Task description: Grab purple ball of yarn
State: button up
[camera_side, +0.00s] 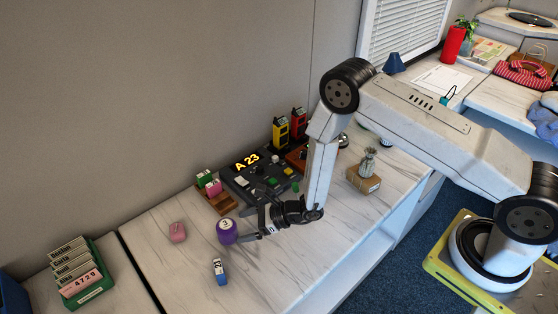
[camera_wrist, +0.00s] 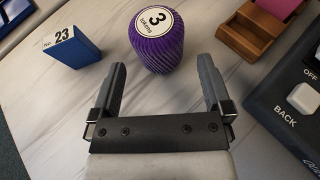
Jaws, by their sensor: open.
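The purple ball of yarn (camera_side: 227,232) has a round white label with a "3" on top and stands on the marble-patterned counter. In the wrist view the purple ball of yarn (camera_wrist: 159,42) is just beyond my fingertips, roughly centred between them. My gripper (camera_side: 246,226) is open and low over the counter, to the right of the yarn in the side view. In the wrist view my gripper (camera_wrist: 160,75) shows both dark fingers spread wide with nothing between them.
A blue box labelled 23 (camera_wrist: 72,48) stands left of the yarn. A wooden holder (camera_wrist: 258,30) and a dark control panel (camera_wrist: 297,95) stand to the right. A pink object (camera_side: 177,232) lies on the counter, and a green card rack (camera_side: 88,288) is at the far left.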

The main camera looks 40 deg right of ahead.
aim_at(227, 231)
jog(key=shift+w+a+f, duration=0.15)
jog(key=shift+w+a, duration=0.05)
jog(key=shift+a, duration=0.05)
jog(key=shift+x, duration=2.6)
jog(key=shift+s+f, duration=0.1)
jog(key=shift+f, duration=0.05)
jog(key=c, duration=1)
jog(key=shift+c, duration=0.2)
